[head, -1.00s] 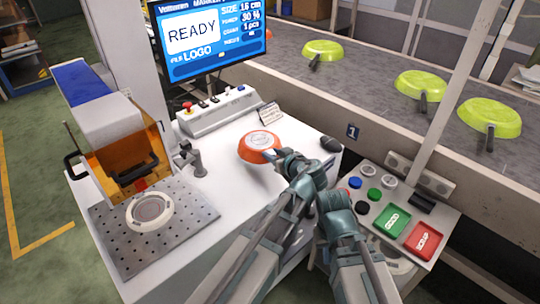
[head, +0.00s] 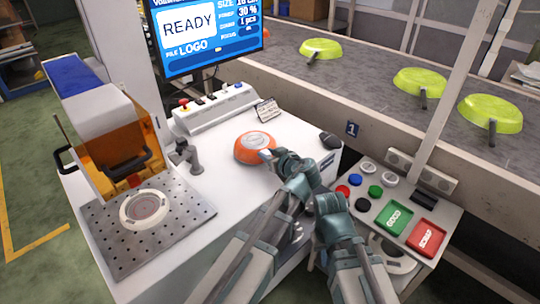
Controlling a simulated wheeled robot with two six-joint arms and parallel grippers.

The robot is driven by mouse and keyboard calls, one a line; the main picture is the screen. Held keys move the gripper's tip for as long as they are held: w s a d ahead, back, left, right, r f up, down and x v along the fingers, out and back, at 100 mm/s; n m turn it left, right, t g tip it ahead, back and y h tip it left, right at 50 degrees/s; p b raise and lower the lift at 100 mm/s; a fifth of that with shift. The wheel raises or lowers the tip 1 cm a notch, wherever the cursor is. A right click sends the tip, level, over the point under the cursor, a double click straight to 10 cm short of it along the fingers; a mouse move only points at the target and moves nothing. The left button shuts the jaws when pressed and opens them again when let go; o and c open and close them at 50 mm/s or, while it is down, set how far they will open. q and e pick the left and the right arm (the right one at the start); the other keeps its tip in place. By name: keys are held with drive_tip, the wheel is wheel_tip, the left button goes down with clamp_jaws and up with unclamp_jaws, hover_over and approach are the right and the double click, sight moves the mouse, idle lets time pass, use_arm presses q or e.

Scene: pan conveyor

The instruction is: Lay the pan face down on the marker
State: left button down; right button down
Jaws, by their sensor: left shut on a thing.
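An orange pan (head: 254,147) is face down, its grey base up, above or on the white table right of the marker. My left gripper (head: 270,156) is shut at the pan's near right side, where the handle is; the gripper hides the handle. The marker (head: 112,150), a machine with an orange see-through guard, stands at the left. Its perforated plate (head: 190,222) carries a round white ring fixture (head: 145,208), which is empty. My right gripper (head: 326,202) is beside my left forearm, near the button panel; its fingers are too unclear to read.
A screen (head: 205,35) reads READY. Yellow-green pans (head: 420,85) sit on the conveyor (head: 370,75).

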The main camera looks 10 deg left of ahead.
use_arm(q)
drive_tip(key=shift+f, duration=0.4)
drive_tip(key=shift+f+b, duration=0.1)
drive_tip(key=shift+b, duration=0.2)
idle(0.3)
drive_tip(key=shift+c, duration=2.4)
unclamp_jaws()
drive_tip(key=shift+s, duration=0.1)
